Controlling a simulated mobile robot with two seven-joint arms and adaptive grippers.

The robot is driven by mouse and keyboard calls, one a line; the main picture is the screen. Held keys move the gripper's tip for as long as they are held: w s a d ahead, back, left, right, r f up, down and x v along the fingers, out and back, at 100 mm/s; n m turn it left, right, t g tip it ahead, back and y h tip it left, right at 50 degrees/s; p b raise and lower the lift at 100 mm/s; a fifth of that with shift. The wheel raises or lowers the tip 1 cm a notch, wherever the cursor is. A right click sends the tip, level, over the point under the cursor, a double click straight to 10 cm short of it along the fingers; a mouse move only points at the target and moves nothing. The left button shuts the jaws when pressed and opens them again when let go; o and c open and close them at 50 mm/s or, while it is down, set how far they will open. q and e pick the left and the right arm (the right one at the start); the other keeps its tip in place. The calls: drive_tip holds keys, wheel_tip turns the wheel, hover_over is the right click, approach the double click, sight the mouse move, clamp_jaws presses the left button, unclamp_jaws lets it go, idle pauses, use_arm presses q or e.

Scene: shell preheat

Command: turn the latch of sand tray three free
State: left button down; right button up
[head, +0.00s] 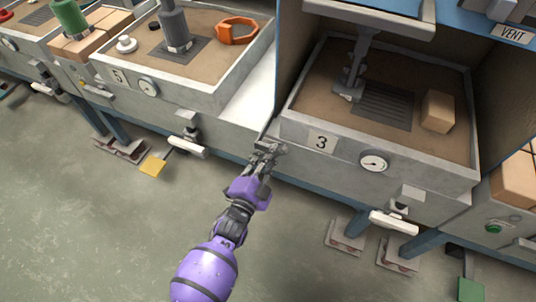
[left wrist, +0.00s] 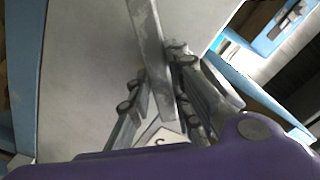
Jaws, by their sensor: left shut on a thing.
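Sand tray three (head: 440,178) is a grey tray of brown sand with a "3" plate on its front wall. My left gripper (head: 264,153) is at the tray's front left corner. It is shut on a narrow grey bar, which I take for the latch (head: 274,147). In the left wrist view the grey bar (left wrist: 147,40) runs between the two fingers of my left gripper (left wrist: 163,100). The fingers hide much of the latch in the head view, so its exact angle is hard to tell. My right gripper is not in view.
Tray three holds a tan block (head: 437,111) and a grey fixture (head: 350,82). A dial (head: 374,162) and a white handle (head: 394,222) are on its front. Tray five (head: 215,103) stands to the left. Pedals (head: 345,237) stand below. The floor in front is clear.

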use_arm(q)
drive_tip(key=m, duration=0.2)
drive_tip(key=m+b, duration=0.1)
drive_tip(key=m, duration=0.2)
drive_tip(key=d+m, duration=0.1)
drive_tip(key=m, duration=0.2)
drive_tip(key=shift+w+f+b, duration=0.1)
drive_tip(key=shift+f+b, duration=0.1)
drive_tip(key=shift+b, duration=0.2)
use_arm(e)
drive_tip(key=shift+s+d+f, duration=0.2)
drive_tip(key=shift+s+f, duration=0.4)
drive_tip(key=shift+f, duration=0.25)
use_arm(q)
drive_tip(key=shift+m, duration=0.4)
drive_tip(key=c, duration=1.6)
unclamp_jaws()
drive_tip(key=shift+f, duration=0.1)
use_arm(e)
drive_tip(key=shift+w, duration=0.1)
use_arm(q)
drive_tip(key=shift+a+f, duration=0.15)
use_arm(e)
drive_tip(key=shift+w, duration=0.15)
use_arm(q)
drive_tip(key=v, duration=1.2)
